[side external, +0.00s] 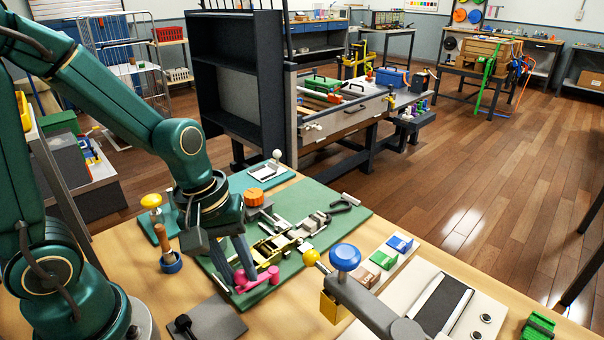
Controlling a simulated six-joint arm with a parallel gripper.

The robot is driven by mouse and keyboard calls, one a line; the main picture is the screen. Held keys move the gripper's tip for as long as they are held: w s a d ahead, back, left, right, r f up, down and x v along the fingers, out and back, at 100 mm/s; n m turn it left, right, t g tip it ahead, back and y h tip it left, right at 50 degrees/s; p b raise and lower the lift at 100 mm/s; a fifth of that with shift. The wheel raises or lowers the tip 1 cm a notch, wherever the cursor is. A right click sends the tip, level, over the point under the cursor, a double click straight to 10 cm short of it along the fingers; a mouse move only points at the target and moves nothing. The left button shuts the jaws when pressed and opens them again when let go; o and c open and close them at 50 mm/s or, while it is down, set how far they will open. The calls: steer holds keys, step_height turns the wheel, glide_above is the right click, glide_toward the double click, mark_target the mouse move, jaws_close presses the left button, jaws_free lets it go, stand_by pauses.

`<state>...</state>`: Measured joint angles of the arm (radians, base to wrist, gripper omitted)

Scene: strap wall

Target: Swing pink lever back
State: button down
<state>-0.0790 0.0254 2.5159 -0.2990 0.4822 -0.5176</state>
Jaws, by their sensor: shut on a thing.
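The pink lever (262,277) is a short bar with rounded knobs, low on the front part of the green board (345,222). It sits at the near end of a strap mechanism (278,243) with yellowish and silver parts. My gripper (245,274) points down from the green arm, its dark fingers at the pink lever. The fingers are shut on the lever. They hide part of the lever and its mount, so its exact angle is hard to tell.
A wooden-handled tool stands in a blue cup (171,263) left of my gripper. An orange knob (254,196) and a yellow knob (151,201) stand behind. A grey fixture with a blue knob (345,257) rises to the right. A dark pad (208,322) lies in front.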

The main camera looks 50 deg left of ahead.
steer(key=shift+d+n, duration=0.4)
steer(key=shift+n, duration=0.4)
steer(key=c, duration=0.6)
jaws_free()
steer(key=shift+c, duration=0.2)
steer(key=shift+s+a+r, duration=0.1)
steer(key=shift+s+r, duration=0.05)
steer(key=shift+r, duration=0.7)
steer(key=shift+s+a+r, duration=0.1)
steer(key=shift+s+r, duration=0.05)
steer(key=shift+r, duration=0.65)
steer(key=shift+s+a+r, duration=0.1)
steer(key=shift+s+r, duration=0.05)
steer(key=shift+r, duration=0.7)
